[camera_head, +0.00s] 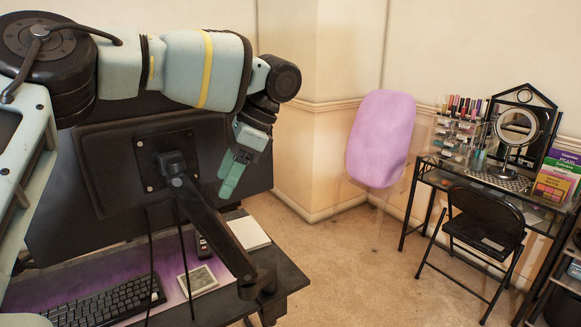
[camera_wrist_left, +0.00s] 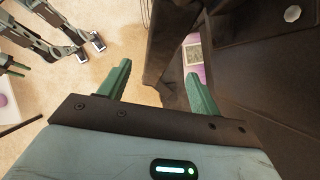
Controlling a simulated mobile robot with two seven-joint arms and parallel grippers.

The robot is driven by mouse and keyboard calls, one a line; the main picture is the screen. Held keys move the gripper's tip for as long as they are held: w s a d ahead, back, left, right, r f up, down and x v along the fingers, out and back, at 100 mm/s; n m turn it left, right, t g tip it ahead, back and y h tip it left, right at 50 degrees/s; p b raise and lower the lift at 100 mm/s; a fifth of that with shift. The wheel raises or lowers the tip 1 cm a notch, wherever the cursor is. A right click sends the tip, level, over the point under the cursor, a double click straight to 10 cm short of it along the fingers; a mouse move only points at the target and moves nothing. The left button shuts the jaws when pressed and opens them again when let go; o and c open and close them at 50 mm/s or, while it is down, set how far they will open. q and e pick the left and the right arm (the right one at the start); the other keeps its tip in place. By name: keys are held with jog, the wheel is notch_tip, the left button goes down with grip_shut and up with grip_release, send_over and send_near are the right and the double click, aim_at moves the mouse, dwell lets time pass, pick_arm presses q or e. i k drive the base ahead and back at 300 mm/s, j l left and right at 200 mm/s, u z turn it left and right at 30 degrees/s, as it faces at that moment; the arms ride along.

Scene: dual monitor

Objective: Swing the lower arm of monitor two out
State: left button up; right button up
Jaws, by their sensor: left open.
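A dark monitor seen from behind (camera_head: 110,165) fills the left of the head view. A black jointed monitor arm (camera_head: 212,222) runs from its mount plate (camera_head: 165,160) down to the right, to a joint near the desk edge. I cannot tell which monitor is number two. My left gripper (camera_head: 235,172) points down beside the monitor's right edge, above the arm's lower end. In the left wrist view its fingers (camera_wrist_left: 160,88) are apart, with nothing seen held; a dark panel (camera_wrist_left: 260,90) lies close at right. Small green finger-like parts, possibly my right gripper (camera_wrist_left: 14,70), show at far left.
The desk (camera_head: 285,280) holds a keyboard (camera_head: 105,303), a small framed item (camera_head: 198,280), a remote (camera_head: 203,246) and a white book (camera_head: 248,232). Carpet right of the desk is clear up to a black folding chair (camera_head: 485,225) and a vanity table (camera_head: 435,180).

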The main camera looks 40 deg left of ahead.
aim_at(268, 271)
jog(key=k+l, duration=0.75)
jog(key=l, duration=0.2)
